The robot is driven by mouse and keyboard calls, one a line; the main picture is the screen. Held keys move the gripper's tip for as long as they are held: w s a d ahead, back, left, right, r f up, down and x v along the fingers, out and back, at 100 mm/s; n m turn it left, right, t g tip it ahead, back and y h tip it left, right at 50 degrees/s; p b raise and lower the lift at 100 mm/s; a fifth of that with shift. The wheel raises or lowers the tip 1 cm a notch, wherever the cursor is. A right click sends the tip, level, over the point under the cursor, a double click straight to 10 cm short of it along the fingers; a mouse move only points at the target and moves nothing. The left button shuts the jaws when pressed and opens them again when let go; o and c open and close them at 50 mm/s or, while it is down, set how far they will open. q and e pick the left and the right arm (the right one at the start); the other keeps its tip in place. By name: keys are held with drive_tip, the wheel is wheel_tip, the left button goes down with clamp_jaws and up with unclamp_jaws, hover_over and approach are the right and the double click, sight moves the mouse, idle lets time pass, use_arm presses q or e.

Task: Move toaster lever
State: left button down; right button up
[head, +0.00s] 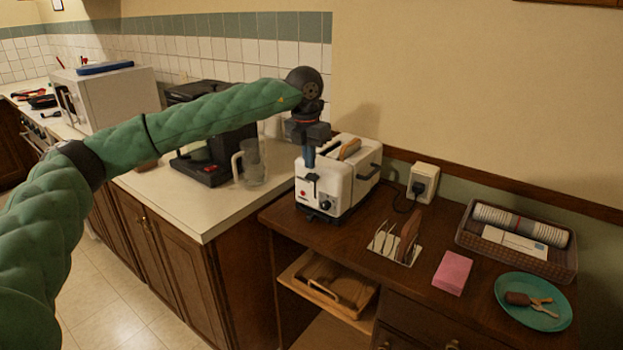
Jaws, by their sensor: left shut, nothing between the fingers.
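A white toaster (345,187) with black trim stands on the brown wooden desk, beside the end of the kitchen counter. A slice of bread (349,149) sticks up from its top slot. Its front face has a dark lever (312,178), a round dial and a small red mark. My left gripper (309,164) is shut and empty, pointing down at the toaster's front face just above the lever. I cannot tell whether the fingertips touch the lever. My right gripper does not show.
A toast rack (385,243) holding a slice stands in front of the toaster. Pink napkins (453,272), a teal plate (533,301) and a woven basket (562,262) lie to the right. A glass jug (252,166) and coffee maker (205,165) stand on the counter at left.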

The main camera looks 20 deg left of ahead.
sight(310, 177)
use_arm(q)
drive_tip(key=shift+w+f, duration=0.1)
drive_tip(key=shift+f, duration=0.95)
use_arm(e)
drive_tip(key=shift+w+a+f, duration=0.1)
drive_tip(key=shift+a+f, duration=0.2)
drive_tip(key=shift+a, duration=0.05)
use_arm(q)
drive_tip(key=shift+f, duration=0.1)
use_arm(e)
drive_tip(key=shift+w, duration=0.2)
